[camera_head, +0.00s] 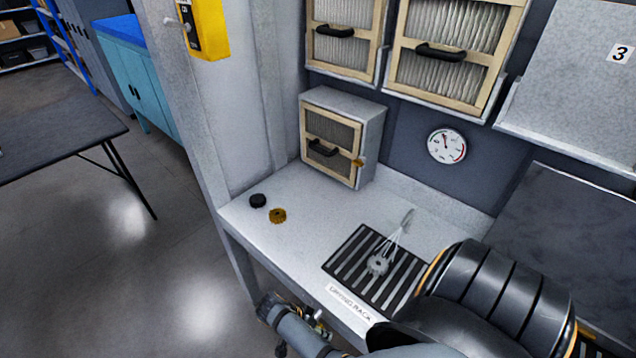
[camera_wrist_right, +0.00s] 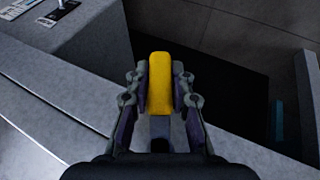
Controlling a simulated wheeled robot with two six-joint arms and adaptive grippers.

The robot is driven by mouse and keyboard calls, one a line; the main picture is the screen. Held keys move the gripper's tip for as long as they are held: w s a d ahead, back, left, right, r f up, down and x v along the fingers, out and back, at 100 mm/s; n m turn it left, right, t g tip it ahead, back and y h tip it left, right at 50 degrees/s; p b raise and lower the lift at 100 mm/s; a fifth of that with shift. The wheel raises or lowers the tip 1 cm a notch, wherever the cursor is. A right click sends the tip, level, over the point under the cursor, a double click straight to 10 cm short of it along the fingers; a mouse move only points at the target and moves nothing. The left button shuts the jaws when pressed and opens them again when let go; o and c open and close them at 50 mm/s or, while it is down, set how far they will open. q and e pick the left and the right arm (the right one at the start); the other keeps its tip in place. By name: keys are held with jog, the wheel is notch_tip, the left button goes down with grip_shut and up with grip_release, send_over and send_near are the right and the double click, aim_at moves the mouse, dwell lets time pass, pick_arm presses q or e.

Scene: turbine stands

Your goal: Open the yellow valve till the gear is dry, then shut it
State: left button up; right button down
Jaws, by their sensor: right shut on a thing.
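The grey gear (camera_head: 378,264) sits on the dark slatted drying rack (camera_head: 345,265) on the bench. Pale streaks run from a small nozzle (camera_head: 407,218) down onto the gear, like an air jet. Whether the gear is wet or dry I cannot tell. My right gripper (camera_head: 318,320) is low at the bench's front edge, partly hidden by the arm. In the right wrist view my right gripper (camera_wrist_right: 160,95) is shut on the yellow valve handle (camera_wrist_right: 160,80), with a finger on each side. My left gripper is not in view.
A black round part (camera_head: 258,200) and a brass-coloured gear (camera_head: 278,215) lie on the bench's left. A filter box (camera_head: 372,130) stands behind them and a dial gauge (camera_head: 447,146) is on the back wall. A dark table (camera_head: 55,140) stands at left, with open floor between.

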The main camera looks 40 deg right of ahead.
jog(key=shift+s+d+r+n+g+h, duration=0.15)
jog(key=shift+s+r+n+g, duration=0.2)
jog(key=shift+g, duration=0.45)
jog(key=shift+s+r+n+g+h, duration=0.15)
jog(key=shift+s+g, duration=0.3)
jog(key=shift+g, duration=0.35)
jog(key=c, duration=1.2)
grip_release()
jog(key=shift+o, duration=0.2)
